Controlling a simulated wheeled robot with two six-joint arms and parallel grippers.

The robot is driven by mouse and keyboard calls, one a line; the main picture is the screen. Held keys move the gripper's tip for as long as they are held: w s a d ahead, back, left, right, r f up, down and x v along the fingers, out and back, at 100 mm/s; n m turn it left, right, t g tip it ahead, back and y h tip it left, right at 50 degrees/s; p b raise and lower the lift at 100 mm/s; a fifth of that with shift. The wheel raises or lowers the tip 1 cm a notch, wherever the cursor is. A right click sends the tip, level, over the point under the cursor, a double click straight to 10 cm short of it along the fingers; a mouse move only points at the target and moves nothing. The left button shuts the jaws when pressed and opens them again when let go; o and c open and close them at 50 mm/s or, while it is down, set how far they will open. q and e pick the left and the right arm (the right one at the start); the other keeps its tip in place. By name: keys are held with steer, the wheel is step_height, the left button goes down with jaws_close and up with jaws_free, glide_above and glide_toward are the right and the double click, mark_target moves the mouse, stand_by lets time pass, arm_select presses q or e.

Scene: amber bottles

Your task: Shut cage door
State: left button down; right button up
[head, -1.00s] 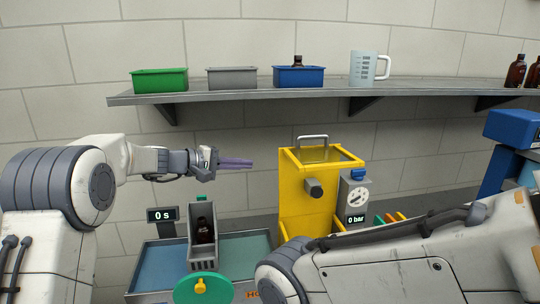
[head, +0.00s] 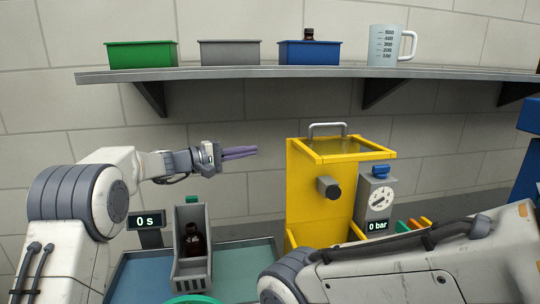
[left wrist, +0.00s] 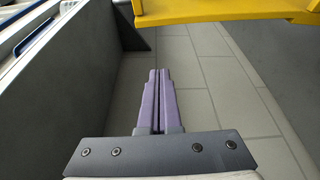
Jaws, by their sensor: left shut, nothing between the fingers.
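The yellow cage (head: 318,195) stands right of centre in the head view. A grey handle (head: 327,127) rises from its top frame, which surrounds a see-through panel (head: 340,149). I cannot tell whether its door is open or shut. A yellow frame part (left wrist: 215,12) crosses the top of the left wrist view, beyond the fingertips. My left gripper (head: 240,153) is in the air left of the cage, apart from it, pointing right. Its purple fingers (left wrist: 159,100) are together and empty. My right arm crosses the lower right; its gripper is out of view.
A grey holder (head: 193,255) with an amber bottle (head: 194,243) stands below my left gripper, beside a "0 s" display (head: 145,220). A gauge box (head: 376,200) reading "0 bar" adjoins the cage. Above, a shelf (head: 230,73) carries bins and a jug.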

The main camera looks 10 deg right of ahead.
arm_select(q)
steer(key=d+p, duration=0.8)
steer(key=d, duration=0.1)
steer(key=shift+s, duration=0.3)
arm_select(e)
step_height(320, 180, up, 8)
steer(key=shift+r, duration=0.2)
arm_select(q)
steer(key=shift+r, duration=0.1)
